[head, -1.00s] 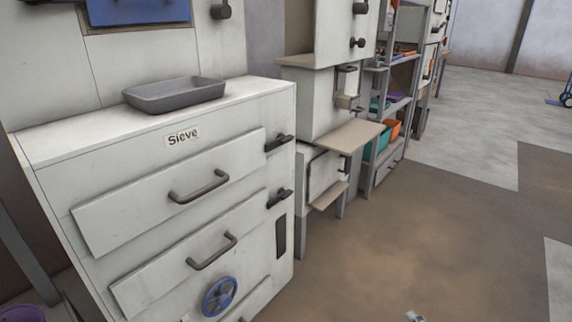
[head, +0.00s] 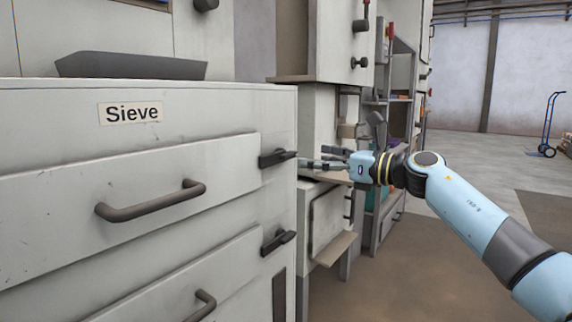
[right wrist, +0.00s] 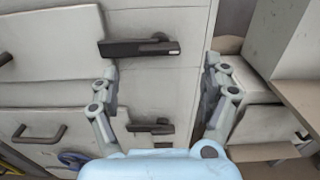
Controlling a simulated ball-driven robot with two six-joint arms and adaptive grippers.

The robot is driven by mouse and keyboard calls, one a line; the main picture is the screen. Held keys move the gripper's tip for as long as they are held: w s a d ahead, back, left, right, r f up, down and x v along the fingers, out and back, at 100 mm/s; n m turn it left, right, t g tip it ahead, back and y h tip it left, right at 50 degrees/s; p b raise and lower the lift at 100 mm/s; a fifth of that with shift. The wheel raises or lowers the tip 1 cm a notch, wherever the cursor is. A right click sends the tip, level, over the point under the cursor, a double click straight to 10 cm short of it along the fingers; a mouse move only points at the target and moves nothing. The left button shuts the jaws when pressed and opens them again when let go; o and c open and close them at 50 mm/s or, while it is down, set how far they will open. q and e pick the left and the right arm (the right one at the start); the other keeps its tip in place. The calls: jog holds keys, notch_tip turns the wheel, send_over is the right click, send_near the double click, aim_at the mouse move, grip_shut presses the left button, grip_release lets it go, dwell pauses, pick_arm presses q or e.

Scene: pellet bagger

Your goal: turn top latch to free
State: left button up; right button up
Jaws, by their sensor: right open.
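The top latch (head: 277,158) is a dark lever at the right end of the upper drawer front on the Sieve cabinet. Its bar lies about level, and it also shows in the right wrist view (right wrist: 140,48). My right gripper (head: 318,163) is open and empty, with its fingertips just right of the latch's end in the head view. In the right wrist view its fingers (right wrist: 161,65) stand wide apart, with the latch ahead between their lines. I see no clear contact. My left gripper is not in view.
A lower latch (head: 278,241), also about level, sits below the top one. Drawer handles (head: 150,201) stick out to the left. A grey tray (head: 130,66) rests on the cabinet. Another machine with a beige shelf (head: 335,248) stands behind my right gripper. Open floor lies at the right.

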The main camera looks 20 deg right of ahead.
aim_at(292, 156)
jog(key=b+x, duration=0.1)
jog(key=x, duration=0.6)
jog(key=shift+w+a+f+b, duration=0.15)
jog(key=shift+w+b, duration=0.05)
jog(key=shift+b, duration=0.2)
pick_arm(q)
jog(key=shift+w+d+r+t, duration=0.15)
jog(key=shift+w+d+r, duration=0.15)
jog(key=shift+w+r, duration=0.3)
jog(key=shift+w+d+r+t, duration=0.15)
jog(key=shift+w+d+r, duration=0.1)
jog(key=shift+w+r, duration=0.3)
pick_arm(e)
jog(key=shift+w+a, duration=0.2)
jog(key=shift+w, duration=0.05)
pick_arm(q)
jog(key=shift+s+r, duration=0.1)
pick_arm(e)
jog(key=shift+c, duration=0.4)
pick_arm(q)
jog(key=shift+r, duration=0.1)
pick_arm(e)
jog(key=c, duration=1.1)
